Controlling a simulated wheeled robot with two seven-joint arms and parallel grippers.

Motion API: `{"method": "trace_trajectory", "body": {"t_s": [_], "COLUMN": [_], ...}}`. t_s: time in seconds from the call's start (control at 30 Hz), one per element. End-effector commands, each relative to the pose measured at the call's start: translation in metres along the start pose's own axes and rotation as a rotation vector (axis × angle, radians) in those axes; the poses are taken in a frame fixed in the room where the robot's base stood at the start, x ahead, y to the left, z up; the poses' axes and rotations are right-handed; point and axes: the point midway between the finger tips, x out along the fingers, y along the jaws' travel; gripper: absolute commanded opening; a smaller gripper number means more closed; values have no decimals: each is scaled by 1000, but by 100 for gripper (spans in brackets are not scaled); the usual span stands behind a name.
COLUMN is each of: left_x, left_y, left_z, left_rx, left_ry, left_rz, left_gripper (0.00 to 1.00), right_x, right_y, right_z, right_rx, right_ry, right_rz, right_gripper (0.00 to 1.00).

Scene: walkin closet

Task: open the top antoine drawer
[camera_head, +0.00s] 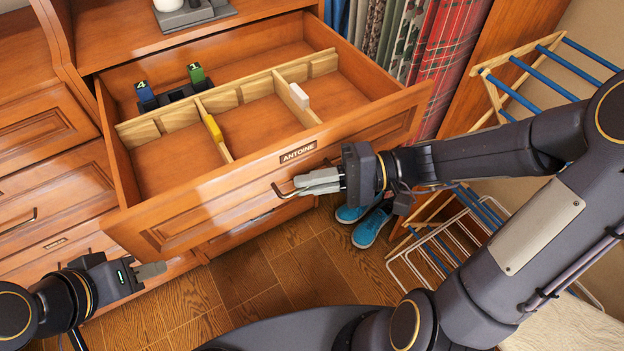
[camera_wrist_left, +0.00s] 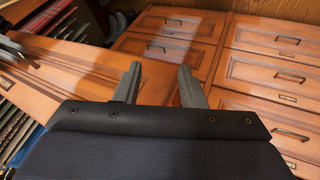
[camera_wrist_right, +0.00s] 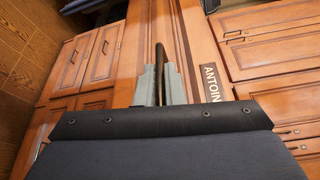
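The top drawer labelled ANTOINE (camera_head: 215,208) is pulled far out of the wooden cabinet, and its divided inside shows in the head view. Its dark bar handle (camera_head: 284,190) is on the front face. My right gripper (camera_head: 300,185) is at this handle, its fingers closed around the bar. In the right wrist view the handle (camera_wrist_right: 160,58) stands between the two fingers (camera_wrist_right: 160,85), beside the ANTOINE label. My left gripper (camera_head: 152,270) is in front of the cabinet at the lower left, away from the drawer handle. In the left wrist view its fingers (camera_wrist_left: 158,85) are apart and empty.
The drawer holds a yellow item (camera_head: 213,128), a white item (camera_head: 299,95) and a dark holder (camera_head: 176,95) with blue and green pieces. Blue shoes (camera_head: 370,226) and a drying rack (camera_head: 455,235) stand at the right. Wooden floor (camera_head: 285,270) lies in front.

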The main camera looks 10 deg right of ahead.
Motion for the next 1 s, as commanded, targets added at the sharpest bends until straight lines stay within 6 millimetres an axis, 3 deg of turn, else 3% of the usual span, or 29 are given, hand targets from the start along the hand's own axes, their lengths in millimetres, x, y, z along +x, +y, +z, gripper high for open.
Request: {"method": "trace_trajectory", "body": {"t_s": [0.03, 0.13, 0.47, 0.8, 1.0], "left_x": [0, 0, 0, 3, 4], "left_y": [0, 0, 0, -2, -2], "left_z": [0, 0, 0, 2, 2], "left_rx": [0, 0, 0, 0, 0], "left_ry": [0, 0, 0, 0, 0], "left_rz": [0, 0, 0, 0, 0], "left_gripper": [36, 36, 36, 36, 36], "right_x": [0, 0, -3, -55, -75], "right_y": [0, 0, 0, 1, 0], "right_z": [0, 0, -1, -1, -1], "right_rx": [0, 0, 0, -1, 0], "right_ry": [-1, 0, 3, 5, 3], "right_rz": [0, 0, -1, 1, 0], "right_gripper": [15, 28, 29, 29, 29]}}
